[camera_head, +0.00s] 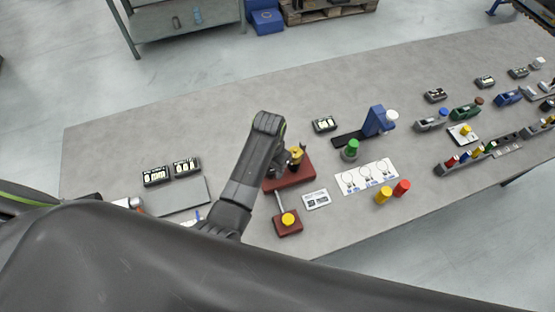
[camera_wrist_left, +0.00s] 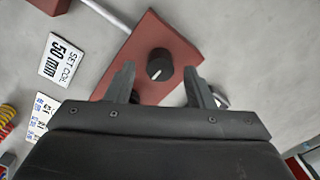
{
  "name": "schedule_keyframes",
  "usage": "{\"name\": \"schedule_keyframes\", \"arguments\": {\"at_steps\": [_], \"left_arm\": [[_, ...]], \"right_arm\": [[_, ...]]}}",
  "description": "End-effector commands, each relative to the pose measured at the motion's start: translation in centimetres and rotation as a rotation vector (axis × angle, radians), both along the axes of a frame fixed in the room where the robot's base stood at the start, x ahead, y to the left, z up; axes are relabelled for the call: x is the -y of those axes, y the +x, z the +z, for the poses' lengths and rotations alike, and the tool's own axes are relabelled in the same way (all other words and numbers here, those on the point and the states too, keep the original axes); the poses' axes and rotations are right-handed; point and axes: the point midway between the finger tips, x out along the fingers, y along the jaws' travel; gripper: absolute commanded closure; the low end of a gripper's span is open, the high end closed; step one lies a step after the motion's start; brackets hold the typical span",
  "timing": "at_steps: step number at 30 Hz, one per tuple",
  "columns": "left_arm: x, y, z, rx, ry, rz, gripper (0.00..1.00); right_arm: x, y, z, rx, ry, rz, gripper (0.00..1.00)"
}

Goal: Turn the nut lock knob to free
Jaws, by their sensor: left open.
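In the left wrist view a round black knob (camera_wrist_left: 160,62) with a short white mark sits on a red base (camera_wrist_left: 150,38). The mark points toward the lower side of the picture. My left gripper (camera_wrist_left: 159,74) is open, with one fingertip on each side of the knob and a visible gap to each. In the head view the red base (camera_head: 302,178) shows with a brass-coloured part (camera_head: 297,155) on it. There my own left arm covers the knob and the gripper's fingers. My right gripper is not in view.
A rod joins the base to a smaller red block (camera_head: 289,228) with a yellow top. A card reading "SET COIL 50 mm" (camera_wrist_left: 63,59) lies beside it. To the right stand a green knob (camera_head: 352,147) and a blue stand (camera_head: 376,121). Bare table (camera_head: 215,135) lies to the left.

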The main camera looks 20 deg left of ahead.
Motion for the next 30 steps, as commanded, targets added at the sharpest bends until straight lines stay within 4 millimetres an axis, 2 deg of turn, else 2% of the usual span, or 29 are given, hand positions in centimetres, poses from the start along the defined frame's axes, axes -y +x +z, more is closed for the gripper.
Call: {"name": "schedule_keyframes", "arguments": {"at_steps": [3, 11, 21, 30], "left_arm": [[-0.21, -0.43, -0.59, -0.001, 0.000, 0.001, 0.51], [-0.22, -0.49, -0.69, 0.000, 0.000, 0.001, 0.51], [-0.19, -0.44, -0.65, 0.001, 0.000, 0.001, 0.95], [-0.18, -0.41, -0.63, 0.002, -0.001, -0.032, 0.96]], "right_arm": [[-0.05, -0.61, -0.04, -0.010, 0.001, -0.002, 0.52], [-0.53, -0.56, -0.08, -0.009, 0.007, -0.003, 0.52], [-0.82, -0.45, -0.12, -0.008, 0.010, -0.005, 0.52], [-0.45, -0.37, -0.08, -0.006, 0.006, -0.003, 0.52]]}}
